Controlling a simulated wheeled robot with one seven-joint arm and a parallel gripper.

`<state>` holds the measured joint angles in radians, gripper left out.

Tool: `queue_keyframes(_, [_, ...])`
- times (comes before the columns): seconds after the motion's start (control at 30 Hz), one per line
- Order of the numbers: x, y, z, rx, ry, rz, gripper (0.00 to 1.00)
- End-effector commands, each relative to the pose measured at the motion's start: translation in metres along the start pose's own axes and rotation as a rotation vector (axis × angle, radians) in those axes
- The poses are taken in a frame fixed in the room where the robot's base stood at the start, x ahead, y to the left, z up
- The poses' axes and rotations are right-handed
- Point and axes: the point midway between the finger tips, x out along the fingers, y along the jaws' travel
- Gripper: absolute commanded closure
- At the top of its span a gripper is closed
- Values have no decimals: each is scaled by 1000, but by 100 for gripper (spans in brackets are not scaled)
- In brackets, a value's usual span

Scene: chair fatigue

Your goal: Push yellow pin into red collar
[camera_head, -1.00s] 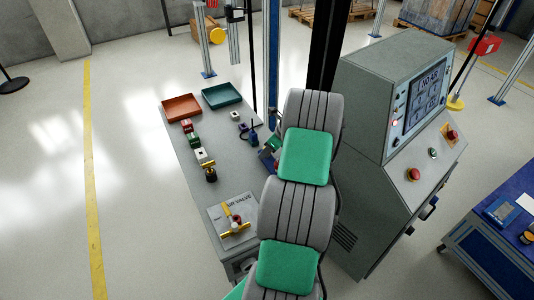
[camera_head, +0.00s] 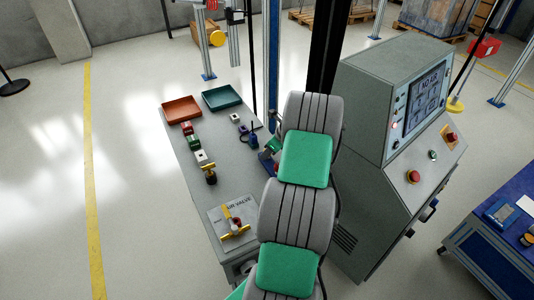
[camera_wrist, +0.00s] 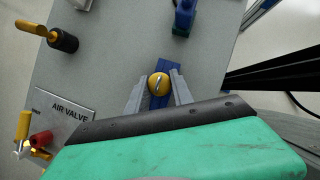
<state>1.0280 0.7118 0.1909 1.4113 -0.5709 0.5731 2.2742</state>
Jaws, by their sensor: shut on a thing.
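The yellow pin (camera_wrist: 158,84) shows its round, slotted head in the wrist view, between the two grey fingers of my gripper (camera_wrist: 158,92). My gripper is shut on it. A blue piece (camera_wrist: 164,66) lies under and behind the pin head. The pin's shaft is hidden below its head. I cannot make out a red collar at the pin; anything directly under the head is hidden. In the head view my arm hides the pin and most of my gripper.
The grey bench (camera_head: 186,147) bears an air valve (camera_head: 236,228), a black cylinder with a yellow lever (camera_head: 210,178), a red tray (camera_head: 182,109) and a green tray (camera_head: 222,96). A blue-and-dark device (camera_wrist: 184,18) stands beyond the pin. A control console (camera_head: 385,110) is right of my arm.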

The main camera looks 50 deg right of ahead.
Motion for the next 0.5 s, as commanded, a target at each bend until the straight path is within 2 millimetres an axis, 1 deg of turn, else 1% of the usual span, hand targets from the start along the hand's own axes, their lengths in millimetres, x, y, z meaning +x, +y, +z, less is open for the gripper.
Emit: queue_keyframes(0.5, [-20,0,11,0,0,0,100])
